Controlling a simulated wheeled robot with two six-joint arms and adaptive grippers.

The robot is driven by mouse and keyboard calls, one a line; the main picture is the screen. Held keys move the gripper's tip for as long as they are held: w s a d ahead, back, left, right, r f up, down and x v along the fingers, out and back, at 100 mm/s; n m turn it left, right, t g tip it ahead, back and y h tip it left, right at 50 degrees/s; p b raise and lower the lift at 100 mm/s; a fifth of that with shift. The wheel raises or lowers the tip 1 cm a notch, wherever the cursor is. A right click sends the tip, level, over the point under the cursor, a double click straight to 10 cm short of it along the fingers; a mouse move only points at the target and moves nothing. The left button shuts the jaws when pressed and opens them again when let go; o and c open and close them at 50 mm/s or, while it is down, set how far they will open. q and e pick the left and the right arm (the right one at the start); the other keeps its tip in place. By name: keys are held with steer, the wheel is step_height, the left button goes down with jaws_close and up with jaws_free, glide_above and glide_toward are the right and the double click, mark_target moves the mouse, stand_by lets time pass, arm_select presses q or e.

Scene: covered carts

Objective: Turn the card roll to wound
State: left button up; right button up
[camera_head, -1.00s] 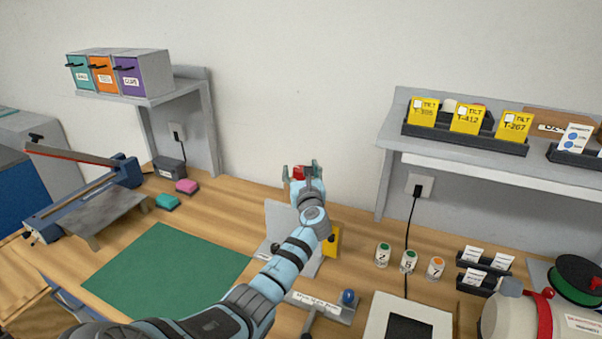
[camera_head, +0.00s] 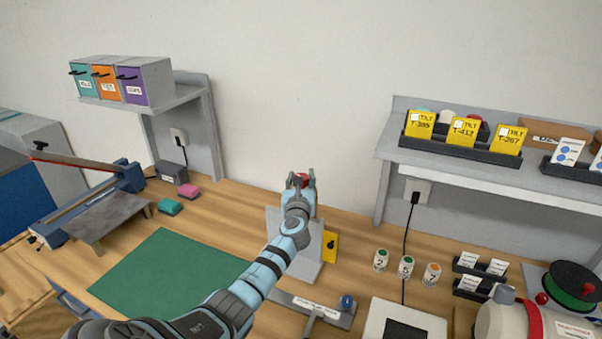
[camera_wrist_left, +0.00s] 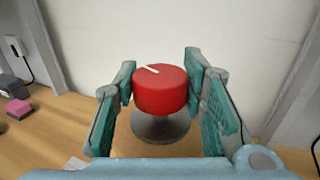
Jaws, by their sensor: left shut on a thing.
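The red knob (camera_wrist_left: 160,96) is a short round cap on a grey stem and flared base. A white line on its top points up and to the left in the left wrist view. My left gripper (camera_wrist_left: 159,83) is shut on the knob, one finger on each side. In the head view the left gripper (camera_head: 301,182) stands at the back of the bench, and the red knob (camera_head: 301,179) shows only in part between its fingers. A grey stand (camera_head: 279,224) with a yellow plate (camera_head: 331,246) is partly hidden behind my left arm. I cannot see any wording about wound.
A green mat (camera_head: 160,275) lies to the left. Three small numbered jars (camera_head: 406,267) and a grey device (camera_head: 408,318) stand to the right. A labelled stand with a blue knob (camera_head: 346,302) is near my forearm. A shelf (camera_head: 480,170) overhangs the right side.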

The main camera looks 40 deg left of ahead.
arm_select(q)
steer(key=shift+m+t+h+p, duration=0.3)
steer(key=shift+m+t+h, duration=0.1)
steer(key=shift+m+h, duration=0.15)
steer(key=shift+m+t+h, duration=0.35)
steer(key=shift+t+h, duration=0.05)
steer(key=shift+h, duration=0.15)
steer(key=m+t+h, duration=0.1)
steer(key=h, duration=0.1)
steer(key=m+h, duration=0.2)
steer(key=h, duration=0.1)
steer(key=shift+a+f+m+t, duration=0.1)
steer(key=shift+f+m+t, duration=0.05)
steer(key=shift+m+t, duration=0.2)
steer(key=m+h+b, duration=0.3)
steer(key=h+b, duration=0.1)
steer(key=b, duration=0.4)
steer(key=m+h+b, duration=0.3)
steer(key=h+b, duration=0.2)
steer(key=b, duration=0.3)
steer(key=shift+f, duration=0.15)
steer(key=shift+h+b, duration=0.5)
steer(key=shift+b, duration=0.25)
steer(key=shift+r, duration=0.2)
arm_select(e)
step_height(320, 180, down, 16)
arm_select(q)
steer(key=o, duration=1.2)
steer(key=shift+w, duration=0.1)
